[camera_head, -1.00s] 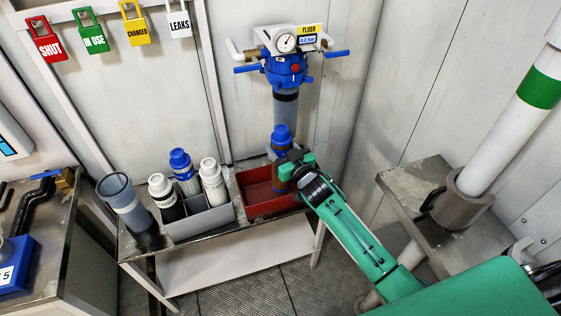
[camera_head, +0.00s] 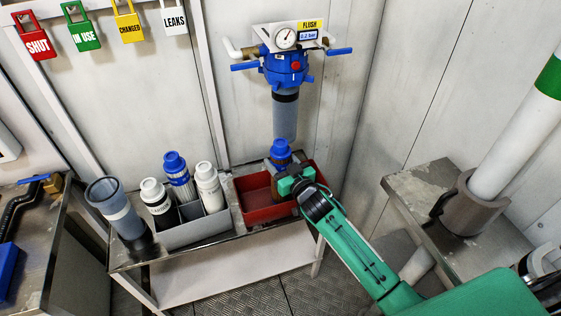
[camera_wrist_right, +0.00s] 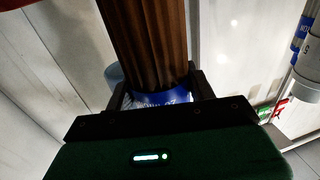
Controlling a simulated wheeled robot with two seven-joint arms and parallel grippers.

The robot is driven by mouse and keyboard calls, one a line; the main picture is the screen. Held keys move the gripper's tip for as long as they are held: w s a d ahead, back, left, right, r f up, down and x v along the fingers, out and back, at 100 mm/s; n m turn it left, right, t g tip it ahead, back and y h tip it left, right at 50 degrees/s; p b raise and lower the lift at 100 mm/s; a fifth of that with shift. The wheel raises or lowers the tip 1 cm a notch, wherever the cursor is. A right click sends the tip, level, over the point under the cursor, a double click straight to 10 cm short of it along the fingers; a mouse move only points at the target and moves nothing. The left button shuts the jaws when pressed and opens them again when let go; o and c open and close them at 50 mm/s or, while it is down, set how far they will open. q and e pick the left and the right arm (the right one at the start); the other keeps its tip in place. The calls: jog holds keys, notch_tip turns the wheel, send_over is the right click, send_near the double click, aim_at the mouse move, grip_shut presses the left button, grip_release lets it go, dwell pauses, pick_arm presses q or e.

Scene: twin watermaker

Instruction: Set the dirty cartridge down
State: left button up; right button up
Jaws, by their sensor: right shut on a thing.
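The dirty cartridge (camera_head: 281,151) has a blue cap and a brown body. It stands upright at the red tray (camera_head: 256,216), by the tray's back right part. My right gripper (camera_head: 291,180) is shut on it. The wrist view shows the cartridge's brown pleated body (camera_wrist_right: 150,45) and a blue band between the fingers (camera_wrist_right: 158,97). The gripper hides the lower end, so I cannot tell whether it touches the tray floor. The left part of the tray is empty. My left gripper is out of view.
A clear blue-grey cup (camera_head: 117,213) stands further left. The blue filter head with its grey housing (camera_head: 285,113) hangs on the wall just above the cartridge. A metal bench (camera_head: 425,185) is at right.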

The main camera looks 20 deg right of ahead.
jog(key=shift+f, duration=0.1)
jog(key=o, duration=1.5)
